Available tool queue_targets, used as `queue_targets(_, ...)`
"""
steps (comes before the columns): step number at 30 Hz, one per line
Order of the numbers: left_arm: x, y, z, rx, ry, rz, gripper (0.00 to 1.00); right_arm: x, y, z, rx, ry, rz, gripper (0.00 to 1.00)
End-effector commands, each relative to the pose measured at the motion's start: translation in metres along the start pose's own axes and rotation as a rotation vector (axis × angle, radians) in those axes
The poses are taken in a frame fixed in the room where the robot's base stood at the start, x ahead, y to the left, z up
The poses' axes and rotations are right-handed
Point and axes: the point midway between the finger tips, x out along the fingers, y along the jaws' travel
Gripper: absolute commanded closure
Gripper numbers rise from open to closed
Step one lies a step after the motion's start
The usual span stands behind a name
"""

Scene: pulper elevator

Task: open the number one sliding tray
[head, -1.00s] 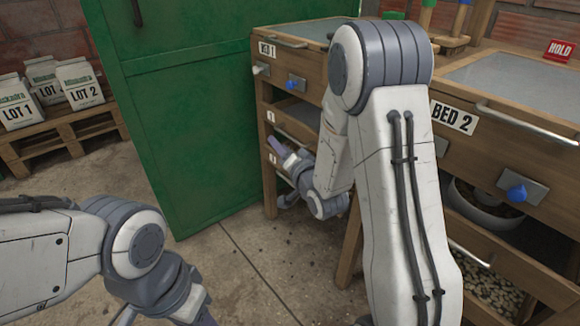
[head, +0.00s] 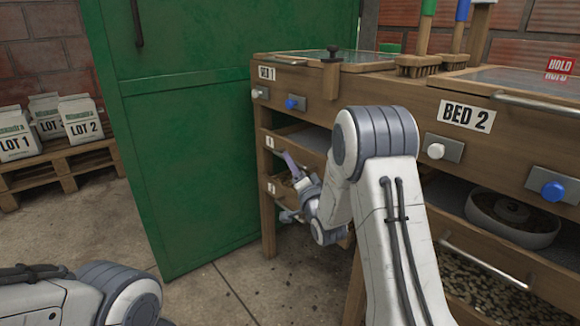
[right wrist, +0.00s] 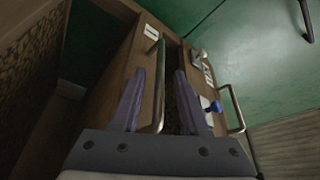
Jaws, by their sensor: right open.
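The Bed 1 cabinet (head: 268,115) is wooden, with two small-labelled tray fronts stacked at its left end. The upper label (head: 269,142) and lower label (head: 271,188) are too small to read surely. My right gripper (head: 288,188) is open in front of the lower tray front, partly hidden behind its own wrist. In the right wrist view, a metal bar handle (right wrist: 160,60) on a wooden tray front (right wrist: 139,52) shows between the two spread fingers (right wrist: 160,74). I cannot tell whether they touch it. My left gripper is out of view; only its arm shows at lower left.
A green metal cabinet (head: 190,130) stands close to the left of Bed 1. Bed 2 (head: 470,85) is at right, with knobs, a round bowl (head: 512,215) and a lower tray handle (head: 485,262). Bags on a pallet (head: 65,170) stand far left. The floor between is clear.

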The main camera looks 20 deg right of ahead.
Motion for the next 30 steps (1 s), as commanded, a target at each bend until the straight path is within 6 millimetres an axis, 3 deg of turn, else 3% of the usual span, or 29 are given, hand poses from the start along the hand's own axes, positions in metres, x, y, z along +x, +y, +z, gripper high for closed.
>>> queue_targets(6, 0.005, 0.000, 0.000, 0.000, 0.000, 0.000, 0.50, 0.015, 0.000, 0.000, 0.000, 0.000, 0.001, 0.55)
queue_targets(14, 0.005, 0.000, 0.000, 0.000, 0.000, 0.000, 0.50, 0.016, 0.000, 0.000, 0.000, 0.000, 0.002, 0.55)
queue_targets(17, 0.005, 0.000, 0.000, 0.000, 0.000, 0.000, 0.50, 0.016, 0.000, 0.000, 0.000, 0.000, 0.002, 0.94)
queue_targets(18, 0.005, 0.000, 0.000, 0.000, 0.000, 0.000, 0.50, 0.016, 0.000, 0.000, 0.000, 0.000, 0.002, 1.00)
queue_targets(30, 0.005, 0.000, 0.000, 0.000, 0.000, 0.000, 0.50, 0.016, 0.000, 0.000, 0.000, 0.000, 0.002, 1.00)
